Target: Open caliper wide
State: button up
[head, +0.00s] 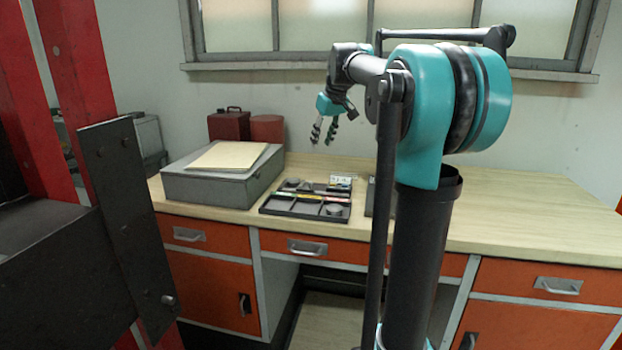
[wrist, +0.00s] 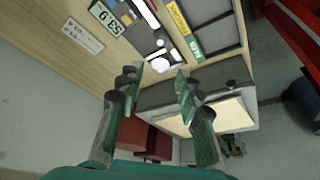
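My gripper (head: 323,132) hangs above the workbench, behind my arm in the head view. In the wrist view its two fingers (wrist: 157,82) stand apart with nothing between them. A dark compartment tray (head: 306,201) lies on the bench below, holding several small items. The tray also shows at the top of the wrist view (wrist: 218,38), with yellow and green labels. I cannot make out a caliper for certain in either view. My arm hides part of the bench to the tray's right.
A grey case (head: 220,183) with a cream folder (head: 227,155) on top stands left of the tray. Red containers (head: 229,124) stand behind it. A white label card (wrist: 84,36) lies on the bench. The bench top (head: 530,215) is clear at right. A red frame (head: 80,70) stands at left.

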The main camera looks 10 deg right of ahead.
aim_at(311, 182)
jog(key=x, duration=1.7)
jog(key=shift+w+a, duration=0.1)
jog(key=shift+c, duration=0.3)
grip_shut()
